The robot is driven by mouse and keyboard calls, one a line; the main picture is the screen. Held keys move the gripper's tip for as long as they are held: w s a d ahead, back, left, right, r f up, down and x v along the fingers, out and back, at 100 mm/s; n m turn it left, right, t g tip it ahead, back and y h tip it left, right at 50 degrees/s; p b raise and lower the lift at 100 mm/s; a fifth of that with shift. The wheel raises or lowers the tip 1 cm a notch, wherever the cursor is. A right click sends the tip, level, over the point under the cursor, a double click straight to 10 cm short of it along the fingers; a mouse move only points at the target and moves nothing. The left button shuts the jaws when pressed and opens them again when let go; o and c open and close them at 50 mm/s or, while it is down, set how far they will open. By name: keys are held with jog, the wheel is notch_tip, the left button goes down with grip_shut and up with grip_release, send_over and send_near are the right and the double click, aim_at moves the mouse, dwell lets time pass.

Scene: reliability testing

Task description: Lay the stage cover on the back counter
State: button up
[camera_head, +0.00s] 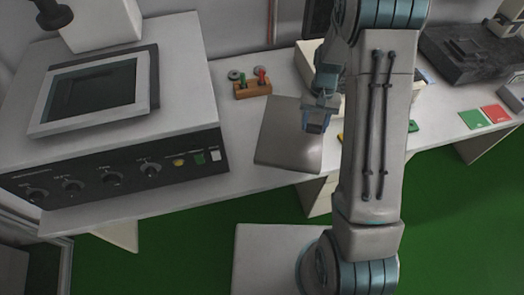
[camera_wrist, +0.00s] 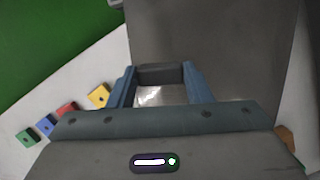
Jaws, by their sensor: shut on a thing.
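A flat grey square plate, which looks like the stage cover (camera_head: 285,140), is over the front part of the white counter (camera_head: 225,178). I cannot tell whether it touches the counter. My gripper (camera_head: 317,118) is at the plate's right side, shut on it. In the wrist view, the plate (camera_wrist: 215,45) fills the upper middle and right. The fingers of my gripper (camera_wrist: 158,78) there stand either side of a dark grip piece on it. My arm hides part of the counter to the right.
A large control unit (camera_head: 110,110) with a tilted screen stands at left. A wooden peg block (camera_head: 253,90) sits behind the plate. Red (camera_head: 496,114) and green cards lie at right near dark equipment (camera_head: 465,55). Several coloured blocks, one yellow (camera_wrist: 98,95), show in the wrist view.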

aim_at(277, 148)
jog(key=s+a+m+b, duration=0.1)
jog(key=s+m+b, duration=0.1)
jog(key=s+a+r+m+t+y+b, duration=0.1)
jog(key=s+m+b, duration=0.1)
jog(key=s, duration=0.1)
jog(key=s+a+r+m+b, duration=0.1)
jog(key=s+m+b, duration=0.2)
jog(key=shift+s+a+r+y, duration=0.1)
jog(key=shift+s+a+y, duration=0.1)
jog(key=shift+y, duration=0.1)
jog(key=s+a+m+t+b, duration=0.1)
jog(key=s+a+m+b, duration=0.1)
jog(key=s+m+b, duration=0.5)
jog(key=shift+n+y, duration=0.3)
jog(key=shift+n, duration=0.2)
jog(key=w+a+f, duration=0.2)
jog(key=w+a+f+p, duration=0.1)
jog(key=w+a+f, duration=0.1)
jog(key=w+f, duration=0.1)
jog(key=w+a+f, duration=0.2)
jog(key=w, duration=0.1)
jog(key=shift+w+f+p, duration=0.15)
jog(key=shift+w+p, duration=0.1)
jog(key=shift+p, duration=0.15)
jog(key=shift+w+a+f, duration=0.1)
jog(key=shift+f, duration=1.95)
